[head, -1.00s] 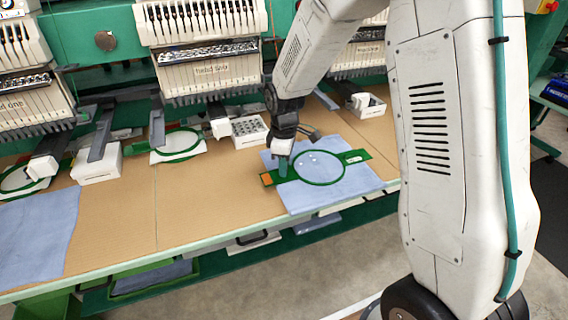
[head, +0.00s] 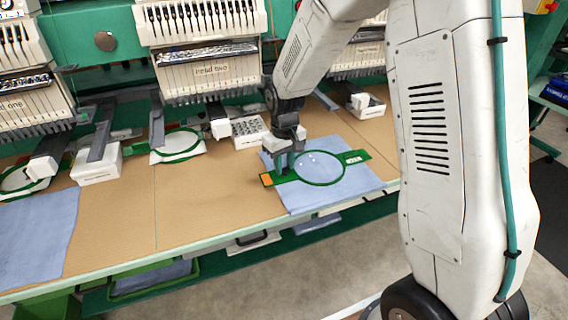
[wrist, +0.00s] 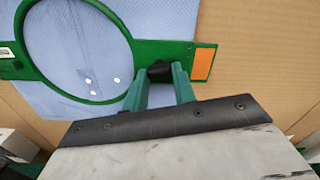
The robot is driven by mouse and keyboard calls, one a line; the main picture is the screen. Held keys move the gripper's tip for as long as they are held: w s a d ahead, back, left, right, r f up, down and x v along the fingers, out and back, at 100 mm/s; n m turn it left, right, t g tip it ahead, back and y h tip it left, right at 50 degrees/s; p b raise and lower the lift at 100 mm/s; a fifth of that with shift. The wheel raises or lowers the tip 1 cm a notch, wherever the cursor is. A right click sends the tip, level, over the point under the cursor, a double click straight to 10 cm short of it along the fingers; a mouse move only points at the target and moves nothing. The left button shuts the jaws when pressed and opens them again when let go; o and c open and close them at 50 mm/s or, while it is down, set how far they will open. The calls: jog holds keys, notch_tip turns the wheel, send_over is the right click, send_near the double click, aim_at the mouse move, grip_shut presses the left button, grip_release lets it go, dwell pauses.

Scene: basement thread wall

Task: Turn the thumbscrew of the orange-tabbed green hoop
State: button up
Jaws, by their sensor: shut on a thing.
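The orange-tabbed green hoop (head: 342,168) lies flat on a blue cloth (head: 312,203) on the table, and it shows in the wrist view (wrist: 130,62). Its orange tab (wrist: 203,63) is at the end of the green bar, on the left in the head view. The dark thumbscrew (wrist: 159,68) sits on the bar between the ring and the tab. My gripper (wrist: 160,78) is shut on the thumbscrew, with a green finger on each side. In the head view my gripper (head: 284,168) is at the hoop's left side, and the thumbscrew is hidden there.
Embroidery heads (head: 205,50) stand along the back. Another green hoop (head: 176,146) lies behind to the left, and a white tray of small parts (head: 248,131) is behind my gripper.

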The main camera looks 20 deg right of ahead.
jog(key=shift+m, duration=1.6)
jog(key=o, duration=1)
notch_tip(320, 180, up, 8)
jog(key=shift+f, duration=0.1)
